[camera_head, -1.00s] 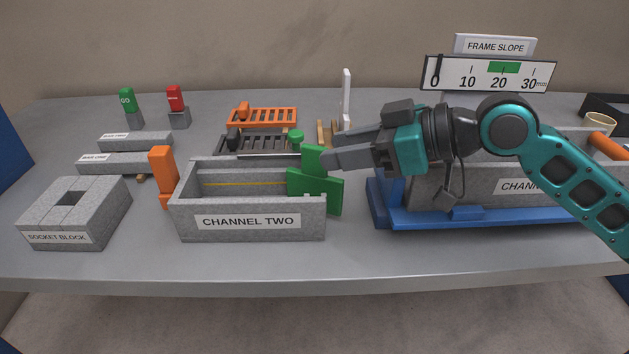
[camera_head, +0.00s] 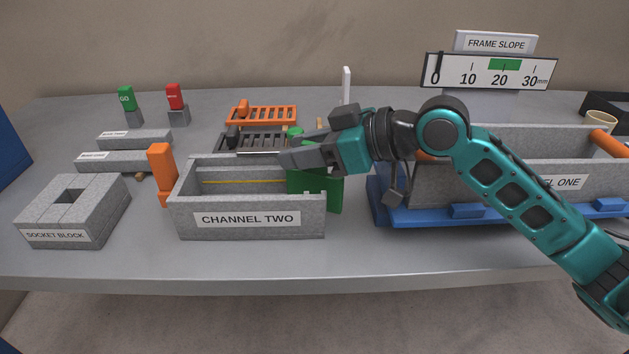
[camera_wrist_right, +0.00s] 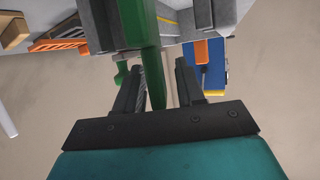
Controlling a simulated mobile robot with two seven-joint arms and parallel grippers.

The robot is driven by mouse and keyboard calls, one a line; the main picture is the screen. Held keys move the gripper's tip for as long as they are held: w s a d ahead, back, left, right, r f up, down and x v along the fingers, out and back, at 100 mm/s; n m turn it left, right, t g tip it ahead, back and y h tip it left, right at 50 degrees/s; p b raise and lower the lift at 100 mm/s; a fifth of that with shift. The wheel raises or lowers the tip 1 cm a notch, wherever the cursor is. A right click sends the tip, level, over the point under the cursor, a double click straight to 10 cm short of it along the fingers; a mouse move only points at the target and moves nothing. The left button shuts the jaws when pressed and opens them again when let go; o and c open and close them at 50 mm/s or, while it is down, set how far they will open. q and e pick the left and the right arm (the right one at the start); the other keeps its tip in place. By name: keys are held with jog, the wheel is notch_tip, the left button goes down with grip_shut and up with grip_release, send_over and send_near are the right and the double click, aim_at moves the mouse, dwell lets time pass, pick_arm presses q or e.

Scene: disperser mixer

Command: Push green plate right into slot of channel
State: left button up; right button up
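The green plate (camera_head: 334,193) stands upright at the right end of the grey box labelled CHANNEL TWO (camera_head: 250,220). Its lower right part shows past the channel's end; my gripper hides its upper part. I cannot tell how deep it sits in a slot. My right gripper (camera_head: 284,158) reaches leftward across the plate's top, its fingertips above the channel's inside. In the right wrist view, the fingers (camera_wrist_right: 160,85) are apart, with green plate (camera_wrist_right: 145,45) showing between and beyond them. I cannot tell whether they touch it. My left gripper is not in view.
CHANNEL ONE (camera_head: 520,180) stands in a blue frame (camera_head: 420,217) at right. An orange block (camera_head: 161,172) is left of CHANNEL TWO, near the socket block (camera_head: 100,215). Orange (camera_head: 262,115) and dark racks stand behind. The table's front strip is clear.

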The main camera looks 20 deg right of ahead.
jog(key=c, duration=0.6)
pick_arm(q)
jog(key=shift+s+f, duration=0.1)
pick_arm(e)
grip_shut()
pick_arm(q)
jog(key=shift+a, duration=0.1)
